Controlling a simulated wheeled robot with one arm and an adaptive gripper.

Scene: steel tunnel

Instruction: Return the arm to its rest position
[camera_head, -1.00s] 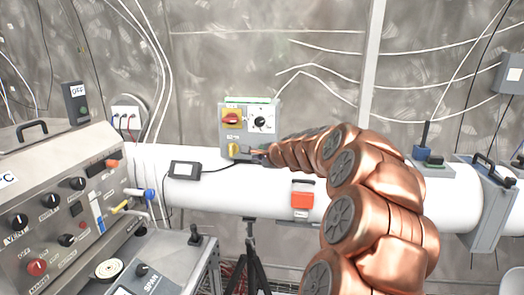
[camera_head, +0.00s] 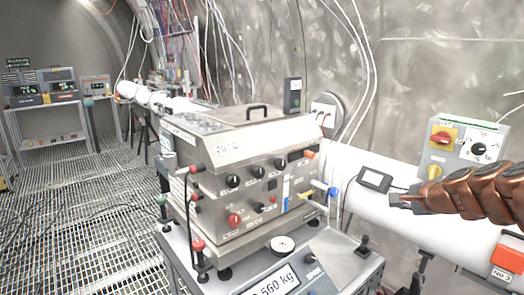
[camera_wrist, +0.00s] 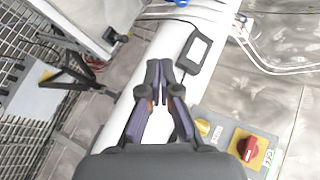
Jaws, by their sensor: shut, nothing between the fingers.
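My copper arm reaches in from the right edge of the head view. My gripper (camera_head: 396,200) is at its left end, in front of the white pipe (camera_head: 365,212) and left of the grey control box. In the wrist view my gripper (camera_wrist: 159,66) points along the white pipe (camera_wrist: 166,45), with its dark fingertips together and nothing between them. The control box (camera_wrist: 218,133) with a red knob on a yellow plate lies to the right of the fingers there. The arm's base end is outside the head view.
A steel machine (camera_head: 250,160) with knobs stands left of my gripper, above a scale display (camera_head: 275,285). A small grey display box (camera_head: 374,180) sits on the pipe close to my gripper. The grated floor (camera_head: 80,200) on the left is open.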

